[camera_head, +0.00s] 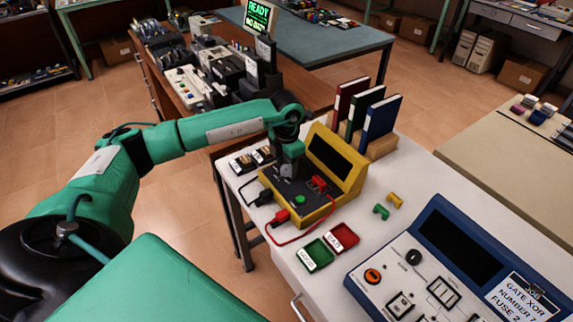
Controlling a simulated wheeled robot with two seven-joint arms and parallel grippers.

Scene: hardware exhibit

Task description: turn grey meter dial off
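A yellow meter (347,179) with a dark screen stands on the white table. Its dark front panel carries a green button (299,199) and red plugs with leads. My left gripper (289,167) points down over the left part of this panel, at or just above its surface. A small grey shape at its fingertips may be the grey dial, but the gripper covers that spot. I cannot tell the dial's setting or whether the fingers are around it. My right gripper is out of view.
Red (341,237) and green (315,254) labelled trays lie in front of the meter. Upright books (380,117) stand behind it. A blue-framed console (450,262) sits at the right. Small yellow and green pieces (381,211) lie between. A cluttered wooden bench (165,65) is behind.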

